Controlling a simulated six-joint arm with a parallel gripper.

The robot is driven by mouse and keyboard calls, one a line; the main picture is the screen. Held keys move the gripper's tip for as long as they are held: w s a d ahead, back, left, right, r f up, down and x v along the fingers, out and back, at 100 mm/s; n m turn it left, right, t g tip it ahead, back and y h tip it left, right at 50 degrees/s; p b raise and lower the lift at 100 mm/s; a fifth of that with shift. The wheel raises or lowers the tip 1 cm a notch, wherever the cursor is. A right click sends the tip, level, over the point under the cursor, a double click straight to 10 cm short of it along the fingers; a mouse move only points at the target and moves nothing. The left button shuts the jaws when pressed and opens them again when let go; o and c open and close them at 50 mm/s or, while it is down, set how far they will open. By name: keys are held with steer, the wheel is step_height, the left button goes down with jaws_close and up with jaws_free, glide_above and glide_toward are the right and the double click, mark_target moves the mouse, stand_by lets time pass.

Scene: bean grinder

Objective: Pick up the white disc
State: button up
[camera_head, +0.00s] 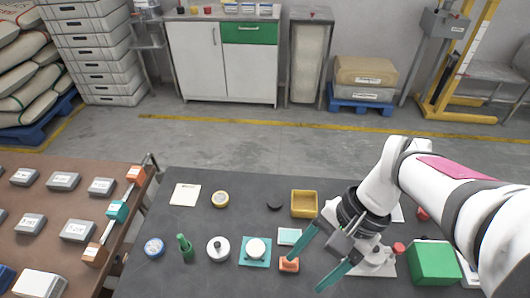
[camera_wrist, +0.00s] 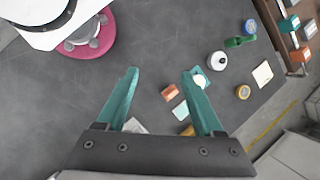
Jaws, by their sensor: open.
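Two round white things are in the head view, and I cannot tell for sure which is the white disc. One white disc (camera_head: 218,252) with a dark knob lies on the dark table; it also shows in the wrist view (camera_wrist: 215,64). The other, a white round piece (camera_head: 256,247), sits on a teal square plate (camera_head: 245,261). In the wrist view my finger partly covers that plate. My gripper (camera_head: 304,273) has its teal fingers spread, with nothing between them, to the right of both. It points down over the table in the wrist view (camera_wrist: 160,72).
An orange block (camera_head: 289,265) lies beside the left fingertip. A pale teal block (camera_head: 289,236), yellow tray (camera_head: 304,204), green bottle (camera_head: 185,248) and blue round tin (camera_head: 154,247) are around. A green box (camera_head: 434,263) stands at right. Table between bottle and yellow tape roll (camera_head: 220,199) is bare.

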steer(key=w+d+f+m+g+y, duration=0.1)
steer(key=w+d+f+m+y, duration=0.1)
steer(key=w+f+m+y, duration=0.5)
steer(key=t, duration=0.1)
glide_toward(257, 248)
steer(key=shift+y, duration=0.3)
steer(key=x, duration=0.8)
steer(key=shift+a+f, duration=0.1)
steer(key=shift+f, duration=0.25)
steer(key=c, duration=1)
